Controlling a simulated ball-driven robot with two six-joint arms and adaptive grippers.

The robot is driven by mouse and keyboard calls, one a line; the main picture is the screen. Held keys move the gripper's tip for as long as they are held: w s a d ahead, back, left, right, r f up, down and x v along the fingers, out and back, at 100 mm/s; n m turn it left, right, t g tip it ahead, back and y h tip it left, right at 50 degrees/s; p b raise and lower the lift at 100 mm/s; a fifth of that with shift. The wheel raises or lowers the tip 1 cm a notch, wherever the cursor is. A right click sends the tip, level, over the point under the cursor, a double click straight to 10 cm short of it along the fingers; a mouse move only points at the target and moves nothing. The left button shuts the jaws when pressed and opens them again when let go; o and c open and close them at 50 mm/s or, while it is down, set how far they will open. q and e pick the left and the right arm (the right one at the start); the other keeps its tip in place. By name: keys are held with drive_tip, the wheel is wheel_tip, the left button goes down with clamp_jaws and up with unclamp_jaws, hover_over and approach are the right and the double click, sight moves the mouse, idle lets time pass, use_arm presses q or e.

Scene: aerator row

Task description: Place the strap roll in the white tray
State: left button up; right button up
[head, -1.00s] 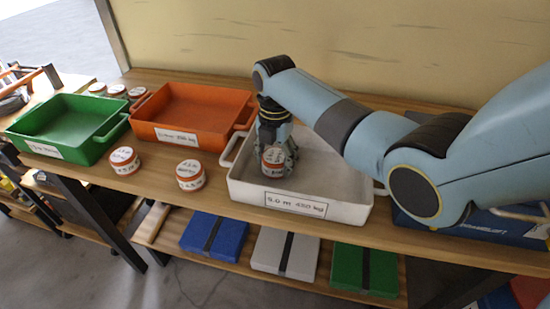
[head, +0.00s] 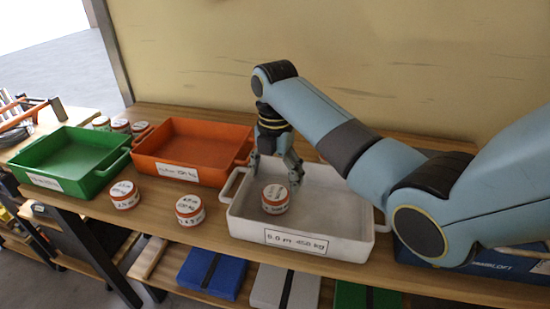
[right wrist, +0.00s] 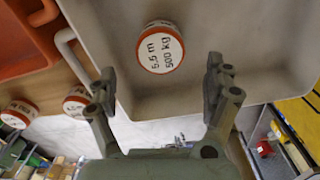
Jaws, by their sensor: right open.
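A strap roll (head: 275,198), white with orange-red bands, sits in the white tray (head: 335,208), near its left side and apart from the walls. In the right wrist view the roll (right wrist: 160,47) reads "5.5 m 500 kg", and the tray floor (right wrist: 245,40) lies around it. The tray's front label seems to read "5.0 m 450 kg". My right gripper (head: 277,172) is open and empty, just above and behind the roll. Its two spread fingers (right wrist: 161,80) show in the right wrist view, with nothing between them. My left gripper is out of view.
Left of the white tray stand an orange tray (head: 190,150) and a green tray (head: 75,160). Two more rolls (head: 124,194) (head: 189,210) stand in front of the orange tray; several stand behind the green one. A blue box (head: 500,262) lies at the right.

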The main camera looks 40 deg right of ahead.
sight(275, 193)
wheel_tip(275, 193, up, 6)
drive_tip(key=shift+f, duration=0.25)
idle(0.5)
